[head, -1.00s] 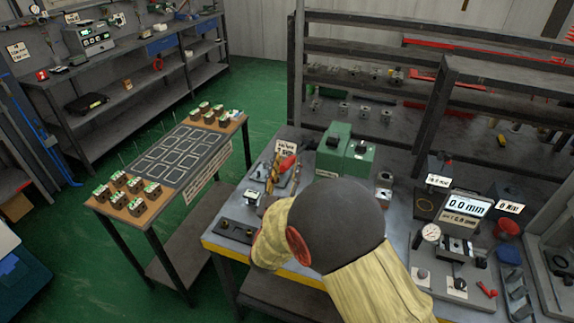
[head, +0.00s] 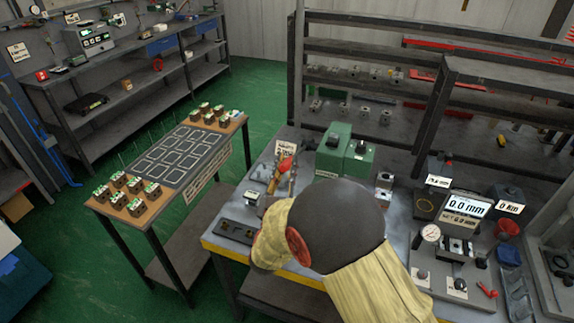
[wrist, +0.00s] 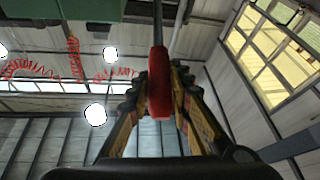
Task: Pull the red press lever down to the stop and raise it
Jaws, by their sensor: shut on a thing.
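The red press lever (head: 286,163) stands at the back left of the workbench, with its red grip showing above my gripper (head: 279,180). In the wrist view, the red grip of the lever (wrist: 159,82) lies between the two fingers of my gripper (wrist: 160,88), and its thin metal rod runs up out of the picture. My gripper is shut on the red grip. My arm hides part of the press and the bench in the head view. The stop cannot be made out.
Green boxes (head: 334,150) stand just right of the lever. A black fixture (head: 237,231) lies on the bench's front left. A measuring station with a display reading 0.0 mm (head: 467,205) is at right. A table (head: 172,160) with several valve blocks stands at left.

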